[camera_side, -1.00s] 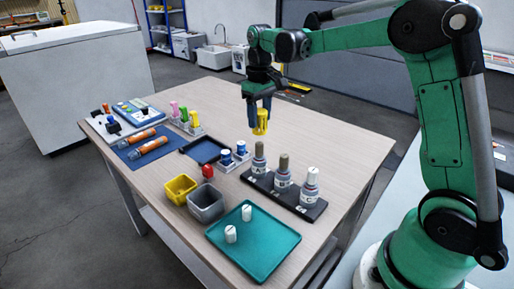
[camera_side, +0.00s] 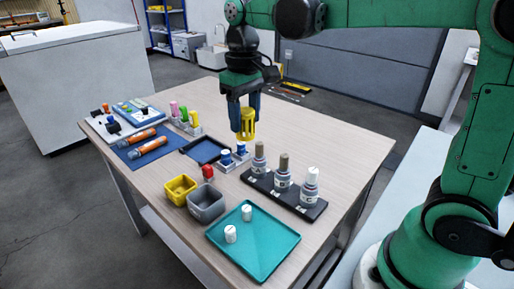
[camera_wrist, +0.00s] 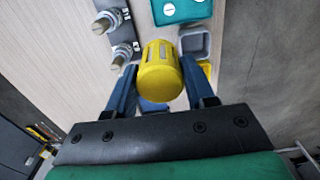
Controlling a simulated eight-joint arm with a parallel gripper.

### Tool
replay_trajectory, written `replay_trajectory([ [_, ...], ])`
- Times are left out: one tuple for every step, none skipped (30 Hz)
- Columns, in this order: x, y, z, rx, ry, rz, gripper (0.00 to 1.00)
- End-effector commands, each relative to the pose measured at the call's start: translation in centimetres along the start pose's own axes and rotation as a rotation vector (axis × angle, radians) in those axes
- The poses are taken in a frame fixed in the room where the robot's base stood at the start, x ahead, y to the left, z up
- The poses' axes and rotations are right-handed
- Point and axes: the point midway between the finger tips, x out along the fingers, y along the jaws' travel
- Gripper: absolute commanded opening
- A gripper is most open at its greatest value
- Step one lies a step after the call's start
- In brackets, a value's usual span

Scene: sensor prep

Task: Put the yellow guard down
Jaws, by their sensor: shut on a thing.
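The yellow guard (camera_side: 246,124) is a slotted cylinder held between the blue fingers of my gripper (camera_side: 243,116). My gripper is shut on it and holds it above the table (camera_side: 340,150), behind the blue-capped vials. In the wrist view the guard (camera_wrist: 161,72) sits between the two blue fingers of my gripper (camera_wrist: 160,85), its closed, rounded end toward the camera. The gap between the guard and the tabletop is hard to judge.
A black rack (camera_side: 262,183) with several bottles stands to the right. Blue-capped vials (camera_side: 226,158) and a dark blue tray (camera_side: 205,150) are nearby. A teal tray (camera_side: 275,238), a grey bin (camera_side: 206,203) and a yellow bin (camera_side: 180,189) are nearer the front. The back right tabletop is clear.

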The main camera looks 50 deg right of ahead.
Motion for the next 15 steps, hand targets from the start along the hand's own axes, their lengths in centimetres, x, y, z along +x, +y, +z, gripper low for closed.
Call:
replay_trajectory([
  [-0.2, -0.2, 0.5, -0.001, 0.0, 0.0, 0.19],
  [-0.3, -0.3, 0.8, -0.002, 0.0, 0.0, 0.19],
  [-0.6, -0.5, 1.4, -0.003, 0.0, 0.0, 0.19],
  [-0.8, -0.7, 2.0, -0.003, 0.0, 0.0, 0.19],
  [-1.0, -0.9, 2.6, -0.003, 0.0, 0.0, 0.19],
  [-1.2, -1.2, 3.5, -0.003, 0.0, 0.0, 0.19],
  [-1.4, -1.4, 4.2, -0.004, 0.0, 0.0, 0.19],
  [-1.5, -1.5, 4.9, -0.004, 0.0, 0.0, 0.19],
  [-1.7, -1.8, 5.8, -0.003, 0.0, 0.0, 0.19],
  [-1.8, -1.9, 6.5, -0.004, 0.0, 0.0, 0.19],
  [-1.8, -2.0, 7.1, -0.004, 0.0, 0.0, 0.19],
  [-1.9, -2.2, 7.8, -0.004, 0.0, 0.0, 0.19],
  [-1.9, -2.3, 8.3, -0.003, 0.0, 0.0, 0.19],
  [-1.9, -2.4, 8.8, -0.003, 0.0, 0.0, 0.19],
  [-1.9, -2.5, 9.3, -0.003, 0.0, 0.0, 0.19],
])
